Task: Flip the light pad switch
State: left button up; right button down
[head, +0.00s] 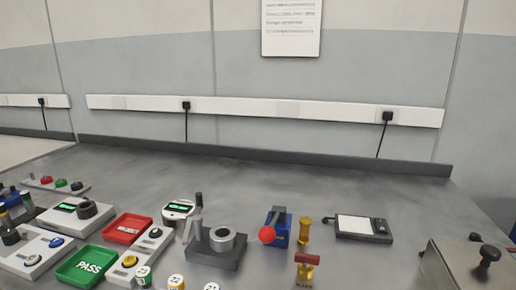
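The light pad (363,228) lies flat on the grey bench, right of centre. It has a dark body, a white panel on its left part and a small dark control section (381,226) on its right end. The switch is too small to make out its position. Neither of my grippers is in the head view, so nothing of mine shows near the pad.
Left of the pad stand a brass-coloured post (304,231), a blue device with a red ball (267,234) and a dark fixture with a grey ring (222,239). A red-handled stamp (307,266) is nearer. A grey box (462,264) stands right. The bench behind the pad is clear.

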aim_at(381, 225)
jog(key=i+j+z, duration=0.15)
jog(key=j+z, duration=0.2)
jog(key=i+j+z, duration=0.1)
jog(key=j+z, duration=0.25)
jog(key=j, duration=0.15)
